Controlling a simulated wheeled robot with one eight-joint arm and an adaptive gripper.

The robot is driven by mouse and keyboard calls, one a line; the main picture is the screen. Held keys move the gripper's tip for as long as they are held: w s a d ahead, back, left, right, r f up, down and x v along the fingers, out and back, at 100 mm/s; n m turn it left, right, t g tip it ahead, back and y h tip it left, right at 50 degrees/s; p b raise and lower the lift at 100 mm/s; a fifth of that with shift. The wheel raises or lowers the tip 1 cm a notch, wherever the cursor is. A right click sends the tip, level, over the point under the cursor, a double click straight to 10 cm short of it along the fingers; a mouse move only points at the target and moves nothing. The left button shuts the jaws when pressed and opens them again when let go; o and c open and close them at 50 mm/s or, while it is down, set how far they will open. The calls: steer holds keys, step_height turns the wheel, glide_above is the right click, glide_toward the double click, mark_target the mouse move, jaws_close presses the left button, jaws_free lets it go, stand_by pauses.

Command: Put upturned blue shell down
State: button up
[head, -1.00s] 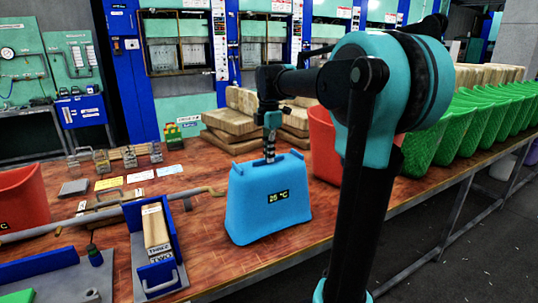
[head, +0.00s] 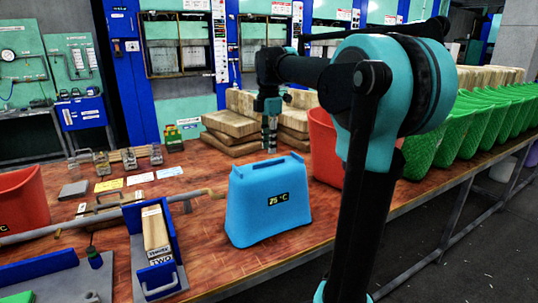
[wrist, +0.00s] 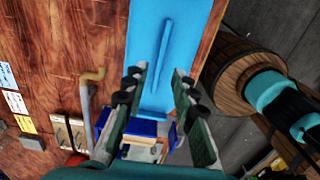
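The blue shell (head: 268,205) stands upturned on the brown wooden table, narrow end up, with a small display on its front. It looks upright and rests on the tabletop. In the wrist view, the blue shell (wrist: 145,88) lies beyond my fingers, with a raised ridge along its top. My gripper (head: 269,149) is just above the shell's top in the head view. In the wrist view, the two fingers of my gripper (wrist: 160,70) are spread apart with nothing between them.
A blue-walled holder (head: 172,262) with wooden blocks stands left of the shell. A red bin (head: 324,150) is behind it to the right, beside a row of green bins (head: 440,140). Stacked tan slabs (head: 232,128) lie behind. The table's front edge is close to the shell.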

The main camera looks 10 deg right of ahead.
step_height(320, 180, up, 7)
steer(key=shift+r, duration=0.15)
stand_by(0.4)
